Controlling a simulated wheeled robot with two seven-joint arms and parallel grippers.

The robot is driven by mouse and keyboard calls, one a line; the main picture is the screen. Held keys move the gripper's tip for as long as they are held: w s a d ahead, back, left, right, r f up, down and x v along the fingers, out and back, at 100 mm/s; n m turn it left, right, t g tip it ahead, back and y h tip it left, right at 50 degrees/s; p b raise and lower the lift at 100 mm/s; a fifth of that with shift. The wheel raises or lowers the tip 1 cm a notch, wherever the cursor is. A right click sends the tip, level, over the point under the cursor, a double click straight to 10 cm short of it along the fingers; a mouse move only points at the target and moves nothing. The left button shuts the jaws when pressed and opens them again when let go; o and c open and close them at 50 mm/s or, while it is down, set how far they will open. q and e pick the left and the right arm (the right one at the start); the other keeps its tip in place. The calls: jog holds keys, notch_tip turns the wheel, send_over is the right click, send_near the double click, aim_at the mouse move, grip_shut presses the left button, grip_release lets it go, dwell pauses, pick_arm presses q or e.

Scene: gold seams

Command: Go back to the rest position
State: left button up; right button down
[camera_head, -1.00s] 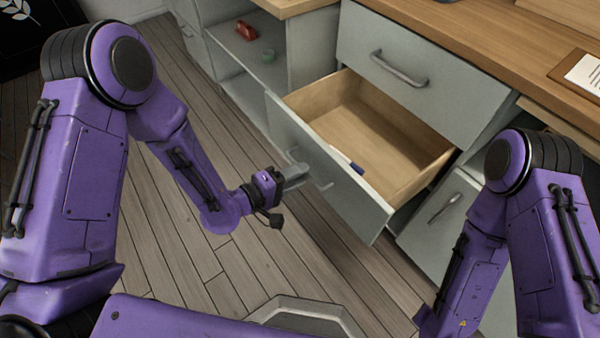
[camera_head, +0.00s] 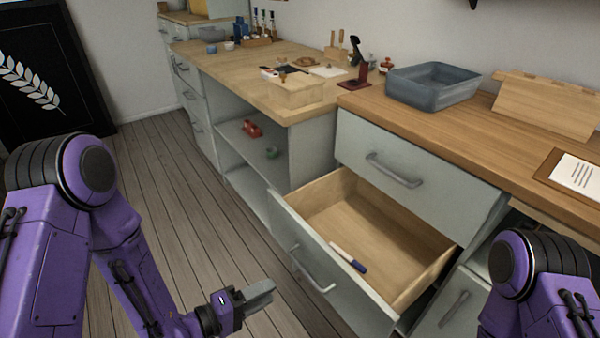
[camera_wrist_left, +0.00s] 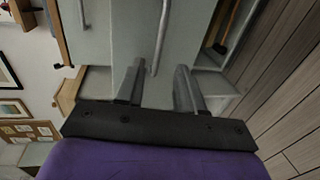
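My left gripper (camera_head: 260,290) is in front of the open drawer (camera_head: 283,213), a little left of its handle (camera_head: 312,270) and apart from it. The left wrist view shows its two fingers (camera_wrist_left: 160,70) spread with nothing held between them. A grey handle on a pale front lies beyond the fingertips there. A pen (camera_head: 348,257) with a blue end lies inside the drawer. My right arm comes in at the lower right; its gripper is outside the picture.
A wooden counter (camera_head: 420,120) runs above the drawers, carrying a grey-blue bin (camera_head: 432,86) and a wooden block (camera_head: 545,103). Open shelves at left hold a red item (camera_head: 251,129) and a green one (camera_head: 272,152). The wooden floor (camera_head: 165,180) at left is clear.

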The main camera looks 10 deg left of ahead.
pick_arm(q)
jog(key=s+a+f+m+g+y, duration=0.2)
jog(key=a+f+y, duration=0.7)
jog(key=a+f, duration=0.15)
jog(key=s+a+f+g+y, duration=0.3)
jog(key=s+f, duration=0.1)
jog(key=s, duration=0.3)
jog(key=s+a+f+g+y, duration=0.25)
jog(key=s+f, duration=0.25)
jog(key=s, duration=0.3)
notch_tip(320, 180, up, 19)
jog(key=p, duration=1.9)
jog(key=shift+s, duration=0.35)
jog(key=shift+d+r+g, duration=0.15)
jog(key=shift+g, duration=0.1)
